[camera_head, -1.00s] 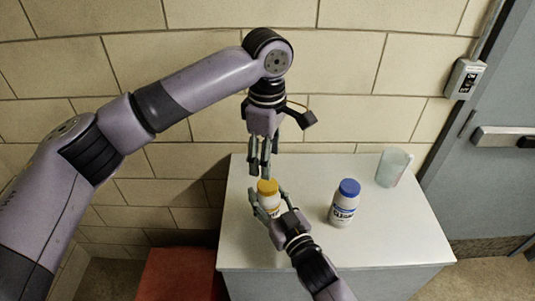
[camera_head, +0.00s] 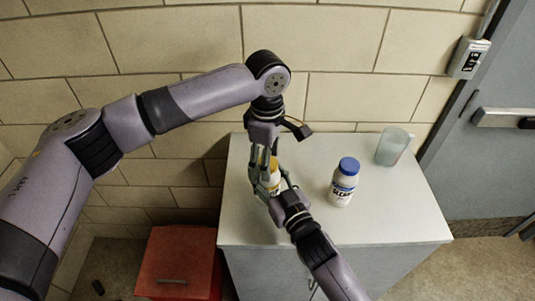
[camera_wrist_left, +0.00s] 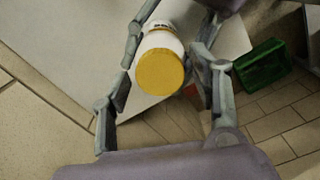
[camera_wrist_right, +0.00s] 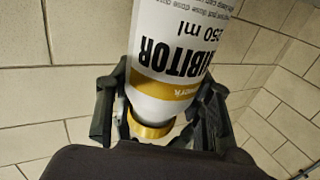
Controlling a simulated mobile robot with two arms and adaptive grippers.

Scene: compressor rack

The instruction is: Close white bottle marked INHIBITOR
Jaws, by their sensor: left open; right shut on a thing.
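The white INHIBITOR bottle (camera_wrist_right: 190,40) has a yellow band and a yellow cap (camera_wrist_left: 160,70). My right gripper (camera_head: 268,186) is shut on the bottle's body. My left gripper (camera_head: 263,164) points down from above, open, with its fingers on either side of the cap. In the left wrist view the left gripper's fingers (camera_wrist_left: 162,88) flank the cap, with a gap visible. Whether the cap is tight cannot be told.
A white bottle with a blue cap (camera_head: 344,182) stands right of the arms on the worktop (camera_head: 390,215). A translucent cup (camera_head: 392,146) is at the back right. A red box (camera_head: 178,262) is on the floor at left. A block wall (camera_head: 340,50) is close behind.

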